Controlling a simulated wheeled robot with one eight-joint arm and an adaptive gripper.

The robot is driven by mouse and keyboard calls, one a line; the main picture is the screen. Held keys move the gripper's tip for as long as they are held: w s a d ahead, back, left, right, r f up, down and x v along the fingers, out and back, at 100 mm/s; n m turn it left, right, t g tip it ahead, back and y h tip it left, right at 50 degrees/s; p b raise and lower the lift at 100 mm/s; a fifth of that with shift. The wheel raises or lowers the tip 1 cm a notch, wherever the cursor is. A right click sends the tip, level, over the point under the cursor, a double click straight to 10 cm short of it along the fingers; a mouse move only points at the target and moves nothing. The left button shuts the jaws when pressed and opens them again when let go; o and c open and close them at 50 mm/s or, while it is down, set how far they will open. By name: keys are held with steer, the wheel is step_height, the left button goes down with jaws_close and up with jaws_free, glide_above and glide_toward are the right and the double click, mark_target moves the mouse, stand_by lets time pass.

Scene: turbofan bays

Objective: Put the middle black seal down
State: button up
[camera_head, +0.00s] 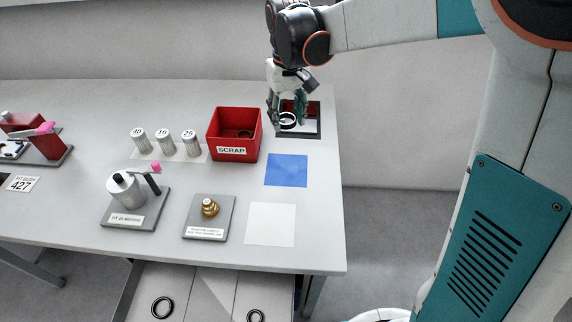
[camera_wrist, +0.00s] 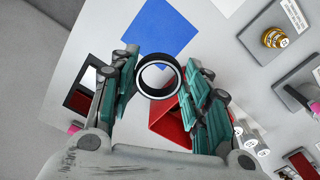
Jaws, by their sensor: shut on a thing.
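My gripper (camera_head: 281,110) is shut on a black seal, a thick ring that shows a pale inner band. The seal (camera_wrist: 158,96) sits between my two fingertips (camera_wrist: 160,78) in the wrist view, with its open middle facing the camera. In the head view the seal (camera_head: 288,127) hangs at the fingertips, above the far right part of the table. It appears held clear of the surface. Other black rings lie below the table front, at the left (camera_head: 162,308) and right (camera_head: 255,316).
The red SCRAP bin (camera_head: 232,153) stands left of my gripper with a dark ring inside. A dark-framed fixture (camera_head: 313,134) is behind the gripper. A blue mat (camera_head: 286,170) and white mat (camera_head: 270,225) lie bare toward the front. Several labelled cylinders (camera_head: 164,143) stand further left.

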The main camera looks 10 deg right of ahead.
mark_target(287, 171)
step_height(287, 171, down, 19)
steer(key=b, duration=0.6)
steer(key=shift+f, duration=0.2)
steer(key=o, duration=0.9)
steer(key=shift+c, duration=0.2)
steer(key=shift+r, duration=0.15)
step_height(287, 171, up, 12)
steer(key=p, duration=0.4)
steer(key=s+d+r+m+t, duration=0.1)
steer(key=s+d+r+t, duration=0.2)
steer(key=s+d+r, duration=0.5)
steer(key=s+d+r+m+t, duration=0.2)
steer(key=s+d+t, duration=0.2)
steer(key=s, duration=0.9)
steer(key=shift+s, duration=0.3)
